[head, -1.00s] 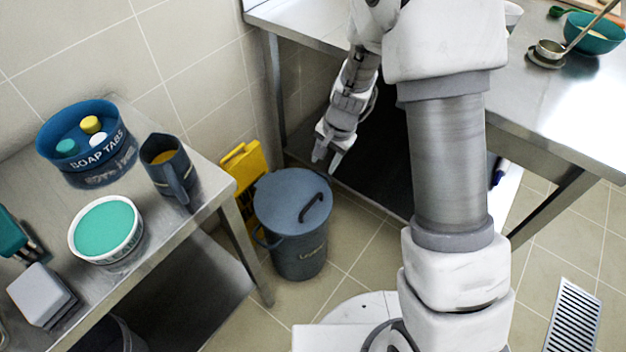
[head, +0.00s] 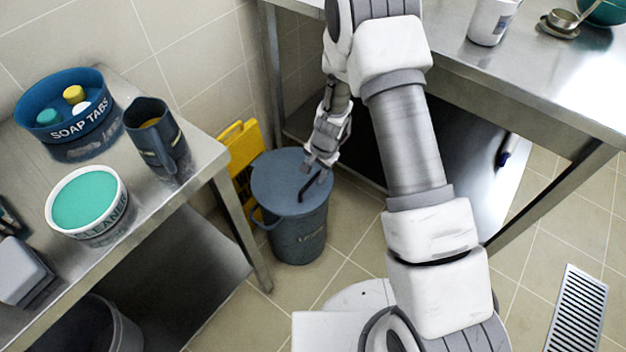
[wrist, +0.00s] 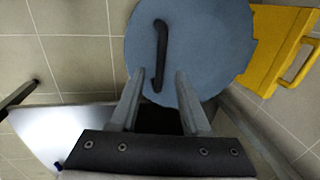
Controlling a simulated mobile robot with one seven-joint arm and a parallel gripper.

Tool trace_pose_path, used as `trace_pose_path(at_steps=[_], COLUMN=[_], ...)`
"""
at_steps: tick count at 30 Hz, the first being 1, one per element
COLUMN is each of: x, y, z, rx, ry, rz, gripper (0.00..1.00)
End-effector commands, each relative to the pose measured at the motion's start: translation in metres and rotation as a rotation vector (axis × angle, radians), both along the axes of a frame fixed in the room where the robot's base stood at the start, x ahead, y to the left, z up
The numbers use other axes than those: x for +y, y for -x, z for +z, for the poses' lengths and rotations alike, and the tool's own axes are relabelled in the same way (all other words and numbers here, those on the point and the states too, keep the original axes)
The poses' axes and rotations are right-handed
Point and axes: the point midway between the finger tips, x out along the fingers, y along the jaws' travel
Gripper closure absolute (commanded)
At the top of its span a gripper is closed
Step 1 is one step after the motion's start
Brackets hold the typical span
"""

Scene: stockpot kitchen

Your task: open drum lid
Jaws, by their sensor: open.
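The drum (head: 298,235) is a grey-blue bin standing on the tiled floor between the two steel tables. Its round flat lid (head: 275,180) is on and level, with a dark curved bar handle (head: 309,187) on top. In the wrist view the lid (wrist: 200,50) fills the upper middle and the handle (wrist: 160,55) runs roughly lengthwise. My gripper (head: 316,173) is over the lid's far right side, near the handle. In the wrist view my gripper (wrist: 158,75) is open, its two fingers either side of the handle's near end, with nothing held. I cannot tell its height above the handle.
The left steel table (head: 215,160), close by, bears a soap tabs tub (head: 65,110), a dark jug (head: 157,135) and a cleaner tub (head: 88,205). The right steel table (head: 545,95) overhangs my arm's side. Floor in front is clear.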

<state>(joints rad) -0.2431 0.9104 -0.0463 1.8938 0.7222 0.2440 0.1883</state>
Motion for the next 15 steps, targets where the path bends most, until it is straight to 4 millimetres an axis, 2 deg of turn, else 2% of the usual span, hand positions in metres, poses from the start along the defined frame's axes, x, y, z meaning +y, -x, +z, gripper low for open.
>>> trace_pose_path(at_steps=[1, 6, 15], x=[0.001, 0.004, 0.005], y=[-0.001, -0.003, -0.004], z=[-0.011, -0.025, -0.028], rx=[0.001, 0.000, -0.001], ry=[-0.001, -0.001, -0.001], rz=[0.000, 0.000, 0.000], gripper=[0.53, 0.53, 0.53])
